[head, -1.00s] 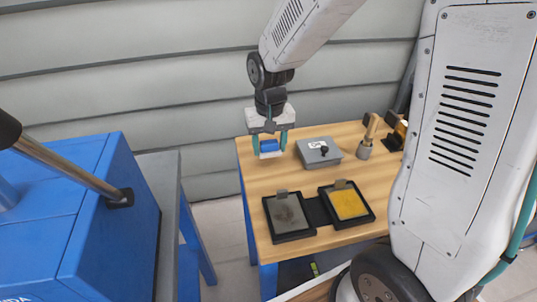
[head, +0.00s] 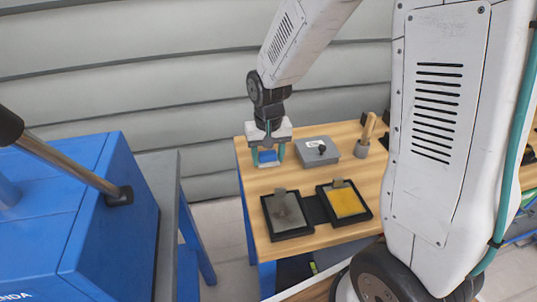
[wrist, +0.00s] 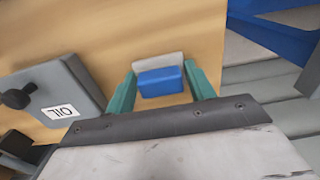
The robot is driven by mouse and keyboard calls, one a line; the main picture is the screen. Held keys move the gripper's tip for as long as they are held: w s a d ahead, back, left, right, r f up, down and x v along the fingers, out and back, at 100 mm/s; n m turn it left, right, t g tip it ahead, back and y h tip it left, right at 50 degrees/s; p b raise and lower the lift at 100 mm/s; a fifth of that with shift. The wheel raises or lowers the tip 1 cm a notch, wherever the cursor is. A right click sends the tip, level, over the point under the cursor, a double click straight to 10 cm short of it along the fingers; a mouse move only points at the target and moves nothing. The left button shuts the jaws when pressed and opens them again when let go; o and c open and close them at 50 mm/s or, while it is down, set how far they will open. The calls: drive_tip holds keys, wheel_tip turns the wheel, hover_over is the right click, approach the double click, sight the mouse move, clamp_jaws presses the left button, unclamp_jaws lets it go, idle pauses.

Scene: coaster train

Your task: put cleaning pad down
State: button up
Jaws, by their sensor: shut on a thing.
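The cleaning pad (head: 268,156) is a small block with a blue body and a pale layer. My gripper (head: 268,161) points down and is shut on it at the back left corner of the wooden table (head: 262,215). In the wrist view the blue part of the pad (wrist: 160,83) sits between the two teal fingers of my gripper (wrist: 160,85), with its pale part beyond. The pad is at or just above the tabletop; I cannot tell whether it touches.
A grey box labelled OIL (head: 317,151) with a black knob stands just right of the pad. A wooden-handled tool in a holder (head: 365,140) is farther right. Two black trays, one grey (head: 286,214) and one yellow (head: 345,203), lie in front. Bare wood separates them from the pad.

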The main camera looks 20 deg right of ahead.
sight(268, 153)
drive_tip(key=o, duration=1)
drive_tip(key=shift+s+a+f, duration=0.1)
drive_tip(key=shift+s+f, duration=0.2)
drive_tip(key=shift+f, duration=0.2)
drive_tip(key=shift+o, duration=0.2)
drive_tip(key=shift+r, duration=0.1)
drive_tip(key=shift+w+d+r, duration=0.15)
drive_tip(key=shift+d+r, duration=0.05)
drive_tip(key=shift+r, duration=0.05)
drive_tip(key=shift+c, duration=0.2)
drive_tip(key=shift+o, duration=0.2)
wheel_tip(268, 153, up, 13)
drive_tip(key=shift+w+f, duration=0.15)
drive_tip(key=shift+f, duration=0.05)
drive_tip(key=s+d+r+n, duration=0.1)
drive_tip(key=s+r, duration=0.2)
drive_tip(key=s, duration=0.8)
drive_tip(key=s+d+r+n+t, duration=0.1)
drive_tip(key=s+r, duration=0.2)
drive_tip(key=s, duration=0.9)
drive_tip(key=shift+d+r, duration=0.3)
drive_tip(key=shift+d, duration=0.1)
